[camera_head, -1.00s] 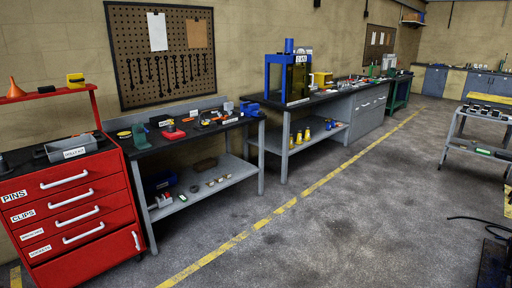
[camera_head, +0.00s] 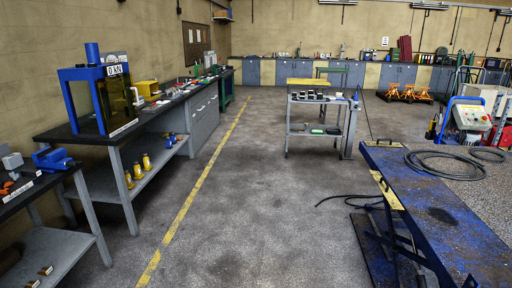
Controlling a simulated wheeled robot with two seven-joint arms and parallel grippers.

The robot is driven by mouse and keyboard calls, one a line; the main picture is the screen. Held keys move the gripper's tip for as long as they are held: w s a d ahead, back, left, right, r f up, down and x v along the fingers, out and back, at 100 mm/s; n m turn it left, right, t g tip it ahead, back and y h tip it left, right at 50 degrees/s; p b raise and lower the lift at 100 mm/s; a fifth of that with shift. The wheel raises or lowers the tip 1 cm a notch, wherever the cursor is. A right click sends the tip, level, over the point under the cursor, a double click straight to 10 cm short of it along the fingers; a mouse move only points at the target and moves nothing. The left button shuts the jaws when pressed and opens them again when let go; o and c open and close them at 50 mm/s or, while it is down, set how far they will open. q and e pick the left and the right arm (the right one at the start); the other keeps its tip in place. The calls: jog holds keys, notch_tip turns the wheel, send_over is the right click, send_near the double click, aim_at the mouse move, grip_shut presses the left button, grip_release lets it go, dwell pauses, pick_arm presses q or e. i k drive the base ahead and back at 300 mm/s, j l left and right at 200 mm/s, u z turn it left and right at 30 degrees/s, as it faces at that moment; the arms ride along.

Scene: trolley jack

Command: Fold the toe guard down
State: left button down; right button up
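I cannot make out for certain which part is the toe guard. A blue, worn lift table (camera_head: 440,215) stands raised at the right, partly cut off by the picture's edge. A yellow strip (camera_head: 387,190) runs along part of its left side; I cannot tell whether this is a guard or how it is folded. Dark legs and a base (camera_head: 372,246) show under the table. Neither of my grippers is in view.
A grey trolley (camera_head: 318,100) stands mid-room. Workbenches with a blue press (camera_head: 98,100) line the left wall. The floor (camera_head: 255,190) between is clear.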

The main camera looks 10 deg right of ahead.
aim_at(395, 203)
jog(key=i+l+z, duration=0.2)
jog(key=i+z, duration=0.2)
jog(key=i, duration=0.15)
jog(key=i+z, duration=0.4)
jog(key=i, duration=0.15)
jog(key=i+j+z, duration=0.15)
jog(key=i+z, duration=0.25)
jog(key=i, duration=0.15)
